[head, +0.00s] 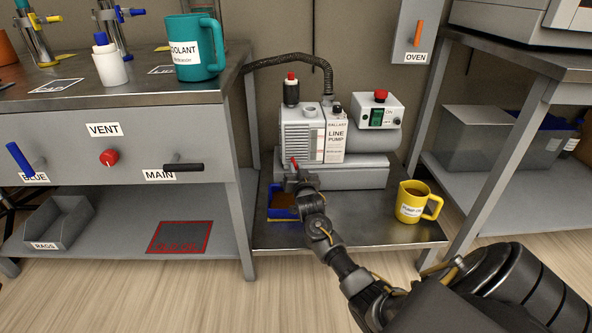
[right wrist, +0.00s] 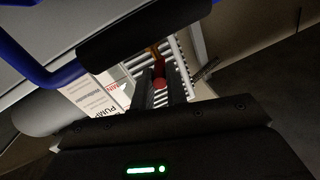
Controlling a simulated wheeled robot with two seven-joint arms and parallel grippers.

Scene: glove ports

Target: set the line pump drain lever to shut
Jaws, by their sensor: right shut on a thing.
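The line pump (head: 318,138) stands on the low shelf between the two benches. It is a grey unit with a ribbed side and a "LINE PUMP" label. The small red drain lever (head: 294,163) shows at the pump's lower front left. My right gripper (head: 296,178) is at this lever and is shut on it. In the right wrist view the red lever tip (right wrist: 160,83) sits between the two dark fingers, in front of the pump's ribbed side. The lever's lower part is mostly hidden by the gripper. My left gripper is not in view.
A blue tray (head: 272,213) lies just below the gripper. A yellow pump oil mug (head: 411,203) stands right on the shelf. The left bench panel has blue (head: 20,160), red (head: 108,157) and black (head: 184,167) handles. A teal coolant mug (head: 205,58) stands above.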

